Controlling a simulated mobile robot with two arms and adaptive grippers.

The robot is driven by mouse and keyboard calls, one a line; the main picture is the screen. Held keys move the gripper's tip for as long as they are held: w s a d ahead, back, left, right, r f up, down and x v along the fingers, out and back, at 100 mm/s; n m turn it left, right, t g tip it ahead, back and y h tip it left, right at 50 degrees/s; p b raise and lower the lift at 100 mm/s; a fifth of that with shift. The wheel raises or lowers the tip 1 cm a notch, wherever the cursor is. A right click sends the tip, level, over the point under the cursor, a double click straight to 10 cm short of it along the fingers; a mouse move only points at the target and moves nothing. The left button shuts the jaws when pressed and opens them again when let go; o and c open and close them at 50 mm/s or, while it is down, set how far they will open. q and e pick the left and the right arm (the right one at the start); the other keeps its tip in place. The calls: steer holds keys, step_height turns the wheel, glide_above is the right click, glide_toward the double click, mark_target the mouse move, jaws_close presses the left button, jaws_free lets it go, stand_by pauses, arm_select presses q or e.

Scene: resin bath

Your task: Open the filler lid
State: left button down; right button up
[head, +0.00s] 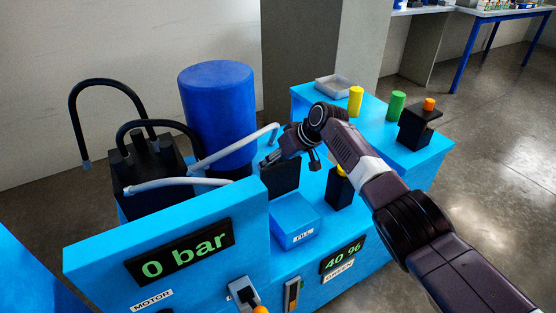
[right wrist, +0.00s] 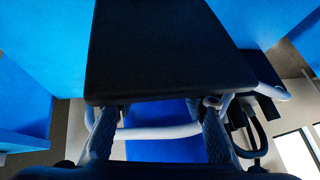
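The filler is a blue box with a FILL label (head: 302,237) in the middle of the blue machine. A dark flat plate, seemingly the filler lid (head: 281,179), stands about upright at the box's back edge. My right gripper (head: 272,158) is at the plate's top edge. In the right wrist view the black lid (right wrist: 165,50) fills the upper middle. The two fingers there are spread wide, and their tips reach the lid's near edge; I cannot tell whether they touch it. Nothing shows held between them. My left gripper is not in view.
A blue drum (head: 217,110) and a dark block with hoses (head: 148,165) stand left of the gripper. A 0 bar display (head: 180,252) is in front. Yellow (head: 355,101) and green (head: 397,106) cylinders and a dark block with an orange top (head: 416,125) stand at right.

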steer(key=v, duration=1.2)
steer(key=shift+f, duration=0.1)
